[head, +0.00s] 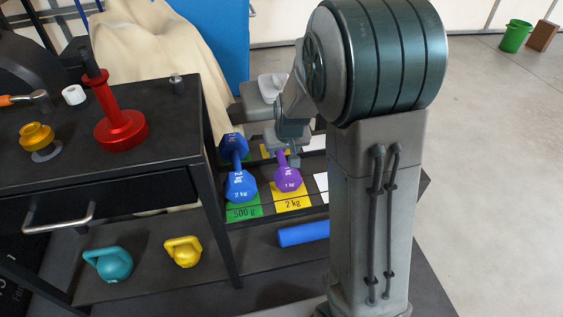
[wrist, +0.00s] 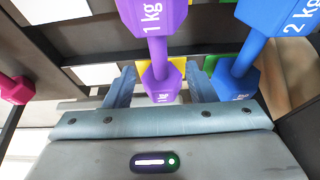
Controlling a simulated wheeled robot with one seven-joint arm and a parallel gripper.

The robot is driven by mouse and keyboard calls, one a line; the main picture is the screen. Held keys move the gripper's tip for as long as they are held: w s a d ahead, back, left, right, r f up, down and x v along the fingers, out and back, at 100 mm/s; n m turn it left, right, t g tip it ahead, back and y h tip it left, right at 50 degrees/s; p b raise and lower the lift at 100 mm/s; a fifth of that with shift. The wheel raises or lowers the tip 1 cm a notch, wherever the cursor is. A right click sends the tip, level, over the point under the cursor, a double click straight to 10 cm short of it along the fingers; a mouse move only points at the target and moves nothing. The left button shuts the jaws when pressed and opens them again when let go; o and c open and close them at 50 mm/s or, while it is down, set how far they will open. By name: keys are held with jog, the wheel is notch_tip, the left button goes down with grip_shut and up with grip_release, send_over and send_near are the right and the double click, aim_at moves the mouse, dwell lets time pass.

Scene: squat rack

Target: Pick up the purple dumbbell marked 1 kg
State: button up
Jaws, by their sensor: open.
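The purple dumbbell (head: 287,177) marked 1 kg lies on the rack shelf, over a yellow card labelled 2 kg (head: 292,202). In the wrist view the purple dumbbell (wrist: 157,45) has its marked head at the top and its other head lower, between my fingers. My gripper (wrist: 160,88) is open, with one finger on each side of the dumbbell. I cannot tell whether the fingers touch it. In the head view my gripper (head: 285,140) is over the far end of the dumbbell and partly hides it.
A blue 2 kg dumbbell (head: 240,184) lies close on the left, over a green 500 g card (head: 243,211); it also shows in the wrist view (wrist: 245,60). A pink dumbbell head (wrist: 15,90) is at the wrist view's left. A black table (head: 160,157) stands left of the rack.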

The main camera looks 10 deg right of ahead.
aim_at(282, 157)
jog(key=b+x, duration=0.3)
jog(key=x, duration=0.6)
jog(key=shift+w+d, duration=0.15)
jog(key=shift+r, duration=0.1)
grip_shut()
jog(key=shift+r, duration=0.1)
